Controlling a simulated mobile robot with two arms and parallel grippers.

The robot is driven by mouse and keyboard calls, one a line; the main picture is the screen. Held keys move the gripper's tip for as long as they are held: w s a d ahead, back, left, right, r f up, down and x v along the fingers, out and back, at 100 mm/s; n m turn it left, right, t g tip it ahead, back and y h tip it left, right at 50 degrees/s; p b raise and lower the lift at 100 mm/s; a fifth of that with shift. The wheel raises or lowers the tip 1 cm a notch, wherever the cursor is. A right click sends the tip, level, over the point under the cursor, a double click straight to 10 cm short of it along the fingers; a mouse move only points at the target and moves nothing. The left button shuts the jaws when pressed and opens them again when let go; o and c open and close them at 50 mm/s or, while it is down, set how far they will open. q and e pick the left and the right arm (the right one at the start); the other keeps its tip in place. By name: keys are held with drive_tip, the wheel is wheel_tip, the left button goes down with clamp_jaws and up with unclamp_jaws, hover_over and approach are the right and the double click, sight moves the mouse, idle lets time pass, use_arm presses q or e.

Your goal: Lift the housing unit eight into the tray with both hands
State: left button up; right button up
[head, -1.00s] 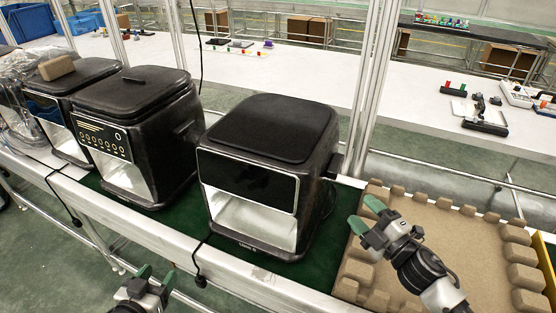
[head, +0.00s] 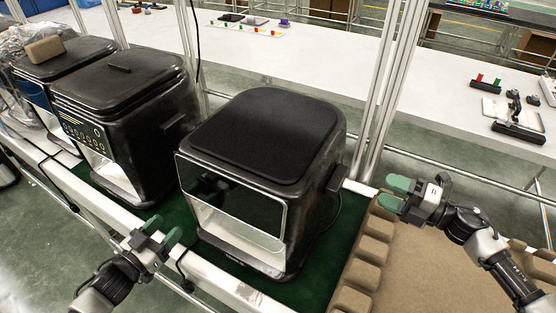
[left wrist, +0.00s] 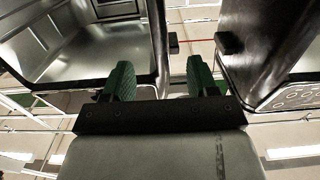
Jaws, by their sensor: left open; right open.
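The nearest housing unit (head: 265,135), a black box with a rounded top and an open silver-lined front, stands upright on the green conveyor belt (head: 318,262). The brown moulded tray (head: 425,265) lies to its right. My left gripper (head: 163,232) is open and empty, in front of the unit's lower left front and apart from it. In the left wrist view my green fingers (left wrist: 158,80) are spread, with dark housings on both sides. My right gripper (head: 393,193) is open and empty, above the tray's far left corner, right of the unit and apart from it.
Two more black housings (head: 130,90) (head: 62,62) stand left on the belt, the far one with a brown block (head: 44,50) on top. Metal posts (head: 385,95) rise behind the belt. A white table (head: 300,50) with small parts lies beyond.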

sight(185, 205)
use_arm(q)
drive_tip(key=x, duration=1)
drive_tip(key=shift+w+d, duration=0.15)
drive_tip(key=shift+w, duration=0.1)
use_arm(e)
drive_tip(key=x, duration=1.1)
drive_tip(key=shift+s+r, duration=0.1)
drive_tip(key=shift+s, duration=0.05)
use_arm(q)
drive_tip(key=shift+r, duration=0.1)
clamp_jaws()
use_arm(e)
drive_tip(key=shift+d, duration=0.1)
clamp_jaws()
use_arm(q)
drive_tip(key=shift+a, duration=0.25)
